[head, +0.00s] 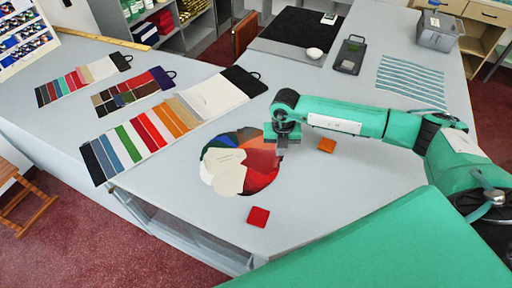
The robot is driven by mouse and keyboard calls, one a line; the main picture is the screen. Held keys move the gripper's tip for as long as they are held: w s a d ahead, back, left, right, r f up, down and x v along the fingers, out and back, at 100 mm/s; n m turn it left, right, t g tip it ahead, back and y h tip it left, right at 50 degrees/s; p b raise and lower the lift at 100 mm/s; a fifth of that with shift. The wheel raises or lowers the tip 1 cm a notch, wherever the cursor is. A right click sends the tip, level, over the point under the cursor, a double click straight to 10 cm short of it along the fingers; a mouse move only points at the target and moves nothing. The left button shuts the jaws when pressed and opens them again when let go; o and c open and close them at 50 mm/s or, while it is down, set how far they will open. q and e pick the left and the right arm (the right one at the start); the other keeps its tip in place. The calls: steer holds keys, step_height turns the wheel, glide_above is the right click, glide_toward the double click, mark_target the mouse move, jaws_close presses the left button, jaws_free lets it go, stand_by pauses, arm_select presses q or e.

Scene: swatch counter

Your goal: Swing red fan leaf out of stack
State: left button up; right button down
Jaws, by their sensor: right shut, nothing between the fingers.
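The fan of color leaves (224,172) lies on the grey counter, with a pale cover leaf on top at its left. Blue, green and orange-brown leaf edges show along its far side. A red leaf (262,162) shows at the fan's right side, spread out past the pale leaf. My right gripper (281,151) is shut and empty at the upper right edge of the fan, pointing down beside the red leaf. I cannot tell whether its tips touch the leaf. My left gripper is out of view.
A red square swatch (258,216) lies near the counter's front edge, and an orange one (327,145) lies under my right arm. Striped swatch cards (150,131) lie to the left. A striped cloth (411,83) and a grey bin (436,32) are at the right.

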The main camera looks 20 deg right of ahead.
steer(key=shift+s+a+m+p, duration=0.2)
steer(key=shift+s+a+m, duration=0.15)
steer(key=shift+s+m, duration=0.2)
steer(key=shift+s+a+m+p, duration=0.2)
steer(key=shift+s+a+m, duration=0.1)
steer(key=shift+s+m, duration=0.2)
steer(key=shift+s+a+m+p, duration=0.4)
steer(key=shift+s+a+m, duration=0.4)
steer(key=shift+s+m, duration=0.25)
steer(key=shift+s+a+m+p, duration=0.3)
steer(key=shift+s+a+m, duration=0.45)
steer(key=shift+a+m, duration=0.35)
